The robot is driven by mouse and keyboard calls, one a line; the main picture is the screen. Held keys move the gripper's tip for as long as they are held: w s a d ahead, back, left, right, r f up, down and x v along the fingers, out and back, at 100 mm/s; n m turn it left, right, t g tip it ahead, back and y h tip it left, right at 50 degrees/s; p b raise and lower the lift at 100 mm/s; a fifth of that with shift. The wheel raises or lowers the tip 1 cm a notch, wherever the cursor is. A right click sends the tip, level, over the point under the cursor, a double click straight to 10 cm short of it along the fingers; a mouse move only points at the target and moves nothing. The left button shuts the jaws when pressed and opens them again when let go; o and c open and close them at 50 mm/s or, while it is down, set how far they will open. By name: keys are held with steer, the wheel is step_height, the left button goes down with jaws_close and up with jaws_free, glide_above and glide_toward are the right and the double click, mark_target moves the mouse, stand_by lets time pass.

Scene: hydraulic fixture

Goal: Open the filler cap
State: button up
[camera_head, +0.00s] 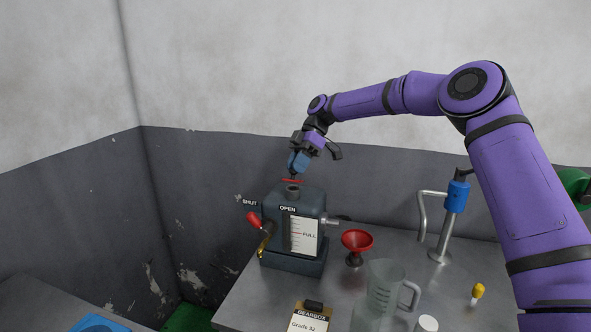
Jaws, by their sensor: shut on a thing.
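The dark grey hydraulic tank (312,201) stands on the metal table against the back wall. Its short filler neck (293,191) rises from the top. The filler cap (293,181), seen as a thin red disc with a dark top, is just above the neck, with what looks like a narrow gap between them. My gripper (294,174) comes down from the upper right and is shut on the cap. Its fingertips are small here and partly hidden by the blue part above them.
A lever with a red knob (253,219) is on the tank's left, by SHUT and OPEN labels. A red funnel (357,240), clear jug (383,287), GEARBOX container (310,318) and blue-collared pump (457,195) stand right and in front. A yellow-topped item (478,291) is at right.

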steer(key=w+g+y, duration=0.1)
steer(key=g, duration=0.1)
steer(key=w+d+m+g+y, duration=0.1)
steer(key=w+g, duration=0.1)
steer(key=shift+d+g, duration=0.1)
steer(key=shift+g, duration=0.3)
steer(key=g, duration=0.1)
steer(key=w+g+y, duration=0.1)
steer(key=y, duration=0.1)
steer(key=shift+w+d+f+m+g, duration=0.3)
steer(key=shift+d+g, duration=0.1)
steer(key=shift+w+d+f+m+g+y, duration=0.15)
steer(key=shift+w+f+m+g+y, duration=0.15)
steer(key=shift+g+y, duration=0.3)
steer(key=shift+w+d+f+m+g+y, duration=0.1)
steer(key=shift+w+f+m+g+y, duration=0.1)
steer(key=shift+w+g+y, duration=0.25)
steer(key=o, duration=0.9)
